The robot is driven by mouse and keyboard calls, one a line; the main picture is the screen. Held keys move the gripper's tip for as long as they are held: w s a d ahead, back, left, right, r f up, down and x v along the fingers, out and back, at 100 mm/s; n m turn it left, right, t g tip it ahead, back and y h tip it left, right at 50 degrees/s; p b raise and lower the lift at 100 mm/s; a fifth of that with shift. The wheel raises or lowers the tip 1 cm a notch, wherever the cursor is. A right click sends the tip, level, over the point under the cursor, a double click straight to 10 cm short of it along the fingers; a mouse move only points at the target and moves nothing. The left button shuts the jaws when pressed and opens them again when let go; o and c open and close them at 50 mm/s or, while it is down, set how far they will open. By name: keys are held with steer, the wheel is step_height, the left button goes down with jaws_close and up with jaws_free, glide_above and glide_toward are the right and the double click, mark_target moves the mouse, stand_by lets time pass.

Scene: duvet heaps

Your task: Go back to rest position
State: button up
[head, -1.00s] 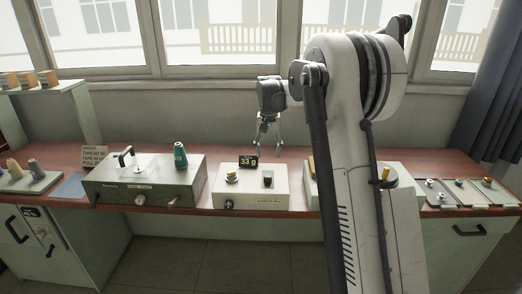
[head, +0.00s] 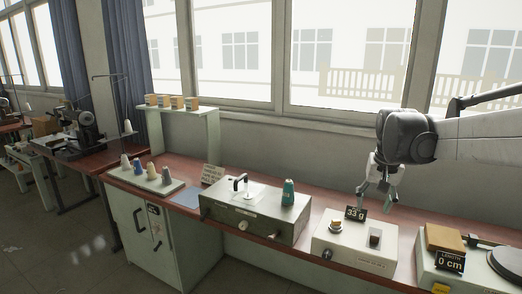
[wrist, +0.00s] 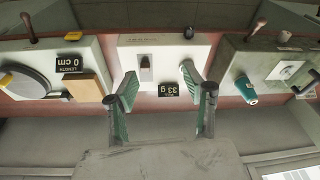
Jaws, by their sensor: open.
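My gripper (head: 378,198) hangs from my arm at the right of the head view, over the back of the white box with the "33 g" display (head: 355,213). Its two fingers point down, spread apart, with nothing between them. In the wrist view my gripper (wrist: 158,85) shows two green-padded fingers wide apart, framing part of the white box (wrist: 165,48) and its display beyond them. It appears clear of the box, though the exact gap is hard to tell.
The red-brown bench (head: 190,213) carries a dark green box (head: 255,218) with a teal spool (head: 288,192) on it. A box with a "0 cm" display (head: 450,261) stands at right. A spool tray (head: 146,180) and shelf (head: 180,110) are at left. Windows stand behind.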

steer(key=s+a+f+n+t, duration=0.1)
steer(key=s+a, duration=0.2)
steer(key=s, duration=0.5)
steer(key=s+a+f+n+t, duration=0.1)
steer(key=s+a, duration=0.3)
steer(key=s, duration=0.5)
steer(key=s+a+f+n+t, duration=0.1)
steer(key=s+a+f+t, duration=0.1)
steer(key=s, duration=0.7)
steer(key=shift+a+f+t, duration=0.3)
steer(key=shift+a+f, duration=0.15)
steer(key=shift+a, duration=0.3)
steer(key=shift+s, duration=0.1)
stand_by(0.9)
